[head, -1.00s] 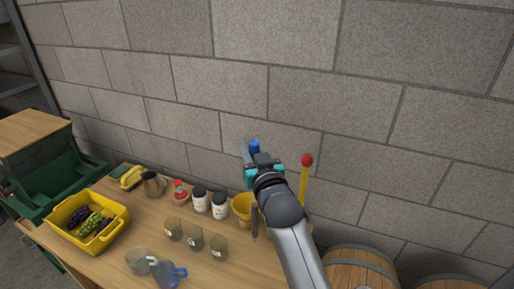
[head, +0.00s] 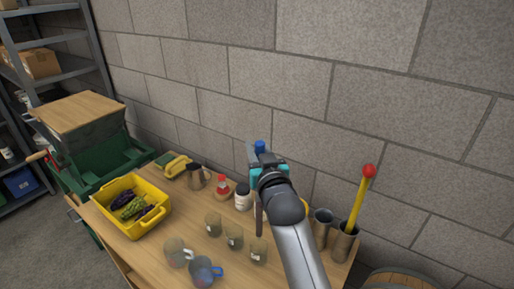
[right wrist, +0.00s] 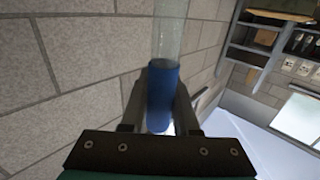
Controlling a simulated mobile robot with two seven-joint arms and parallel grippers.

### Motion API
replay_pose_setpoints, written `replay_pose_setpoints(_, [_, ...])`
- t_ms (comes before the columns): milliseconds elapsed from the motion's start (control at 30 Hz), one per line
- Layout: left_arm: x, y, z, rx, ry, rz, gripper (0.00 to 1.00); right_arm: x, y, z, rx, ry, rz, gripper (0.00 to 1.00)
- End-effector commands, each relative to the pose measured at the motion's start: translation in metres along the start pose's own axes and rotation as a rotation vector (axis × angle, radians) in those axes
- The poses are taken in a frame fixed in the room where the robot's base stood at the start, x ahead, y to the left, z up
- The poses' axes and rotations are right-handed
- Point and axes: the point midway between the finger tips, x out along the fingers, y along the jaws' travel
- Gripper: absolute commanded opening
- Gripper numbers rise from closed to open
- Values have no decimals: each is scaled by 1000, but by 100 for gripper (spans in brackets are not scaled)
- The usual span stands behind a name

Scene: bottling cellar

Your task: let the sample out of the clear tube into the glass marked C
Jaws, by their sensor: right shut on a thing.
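My right gripper (head: 268,168) is shut on the clear tube, held upright above the table. The tube's blue part (right wrist: 163,95) sits between the fingers in the right wrist view, with clear wall (right wrist: 170,30) beyond it. In the head view a blue top (head: 260,146) shows above the gripper. A narrow dark red-brown length (head: 259,220) shows below it, seemingly the tube's filled lower part. Three small glasses stand in a row: left (head: 213,224), middle (head: 234,236) and right (head: 257,250). The dark length appears just above or behind the right glass. Their marks are too small to read.
A clear mug (head: 176,250) and a blue mug (head: 205,272) stand in front of the glasses. A yellow crate (head: 154,222), jug (head: 196,177), red-topped bottle (head: 222,188) and white jar (head: 243,200) stand left. Metal holders (head: 343,243) stand right, one with a red-tipped yellow stick (head: 361,200).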

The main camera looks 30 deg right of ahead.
Motion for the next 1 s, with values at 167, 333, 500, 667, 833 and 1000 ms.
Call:
replay_pose_setpoints(167, [14, 0, 1, 0, 0, 0, 50, 0, 0, 12, 0, 2, 0, 0])
replay_pose_setpoints(333, [14, 0, 1, 0, 0, 0, 50, 0, 0, 12, 0, 2, 0, 0])
replay_pose_setpoints(500, [14, 0, 1, 0, 0, 0, 50, 0, 0, 11, 0, 2, 0, 0])
replay_pose_setpoints(667, [11, 0, 1, 0, 0, 0, 50, 0, 0, 11, 0, 1, 0, 0])
replay_pose_setpoints(833, [8, 0, 0, 0, 0, 0, 50, 0, 0, 11, 0, 1, 1, 0])
replay_pose_setpoints(1000, [8, 0, 0, 0, 0, 0, 50, 0, 0, 12, 0, 1, 0, 0])
